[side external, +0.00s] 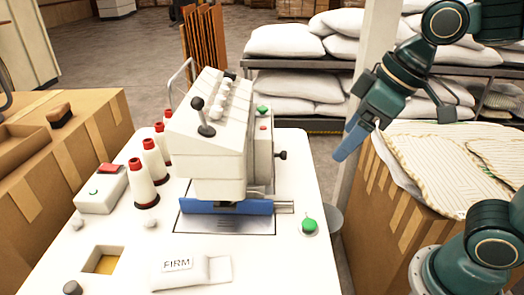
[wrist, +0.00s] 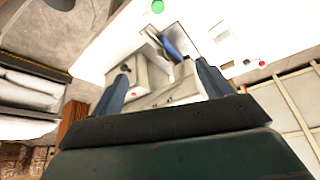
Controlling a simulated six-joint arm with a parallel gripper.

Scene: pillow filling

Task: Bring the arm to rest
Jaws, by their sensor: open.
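My gripper (side external: 352,140) hangs in the air to the right of the white sewing machine (side external: 212,130), near the left edge of a cardboard box, with its blue fingers pointing down and left. In the wrist view my gripper (wrist: 163,86) shows its two blue fingers spread apart with nothing held between them. The sewing machine (wrist: 152,82) appears beyond the fingers in that view. My arm is bent at the right of the side view. It looks clear of the machine and the table.
Striped fabric (side external: 450,155) lies on the cardboard box (side external: 395,215) at right. White pillows (side external: 285,41) fill the rack behind. Air between gripper and machine is free.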

